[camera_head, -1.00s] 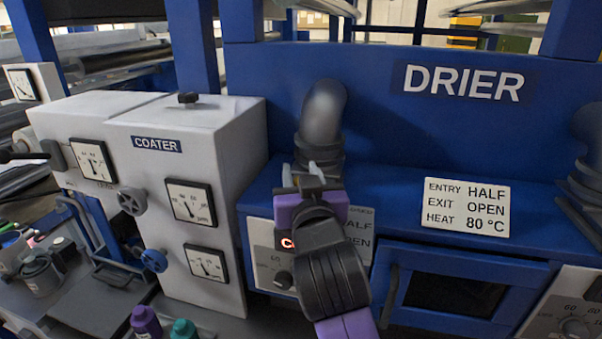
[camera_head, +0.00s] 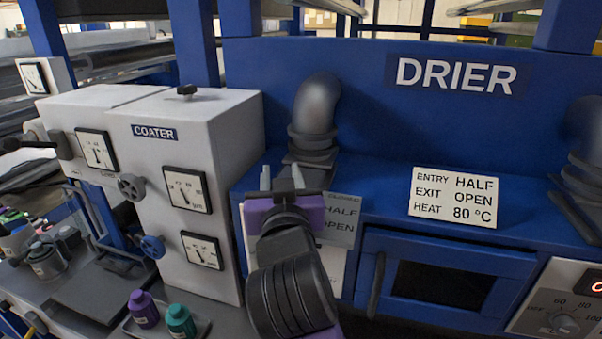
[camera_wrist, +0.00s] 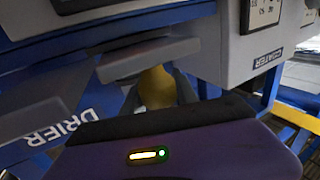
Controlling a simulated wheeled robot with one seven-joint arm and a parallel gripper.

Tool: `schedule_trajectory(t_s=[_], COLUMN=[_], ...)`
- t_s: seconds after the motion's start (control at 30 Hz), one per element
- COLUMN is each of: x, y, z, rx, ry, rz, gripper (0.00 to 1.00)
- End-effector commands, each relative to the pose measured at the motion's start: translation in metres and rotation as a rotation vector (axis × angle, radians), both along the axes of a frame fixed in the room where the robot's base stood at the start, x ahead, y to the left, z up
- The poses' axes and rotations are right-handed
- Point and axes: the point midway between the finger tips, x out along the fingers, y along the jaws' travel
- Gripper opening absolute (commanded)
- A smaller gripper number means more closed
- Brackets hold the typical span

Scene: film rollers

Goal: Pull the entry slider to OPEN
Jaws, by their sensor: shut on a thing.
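The entry slider's yellow handle (camera_wrist: 157,88) sits between the fingers of my gripper (camera_wrist: 158,93) in the wrist view, below a grey plate (camera_wrist: 150,58). In the head view, my gripper (camera_head: 283,180) is in front of the dark elbow pipe (camera_head: 315,110) at the drier's left end and hides the handle there. A grey scale plate (camera_head: 340,222) beside it reads HALF and OPEN, with a smaller CLOSED line above, partly covered. The white status card (camera_head: 453,197) reads ENTRY HALF, EXIT OPEN, HEAT 80 °C.
The grey-white coater (camera_head: 200,125) stands close at the left, with gauges and knobs. Purple (camera_head: 143,309) and teal (camera_head: 180,321) bottles stand below it. The drier's windowed door (camera_head: 440,280) and a control panel (camera_head: 560,310) are to the right.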

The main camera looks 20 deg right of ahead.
Motion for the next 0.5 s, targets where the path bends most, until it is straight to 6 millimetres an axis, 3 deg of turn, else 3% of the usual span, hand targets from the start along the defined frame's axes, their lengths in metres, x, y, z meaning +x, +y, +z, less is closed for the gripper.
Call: schedule_trajectory(t_s=[0.2,0.5], x=[-0.021,-0.025], y=[0.015,0.017], z=[0.000,0.000], rx=[0.000,0.001], ry=[0.000,0.001], rz=[0.000,0.001], gripper=[0.00,0.00])
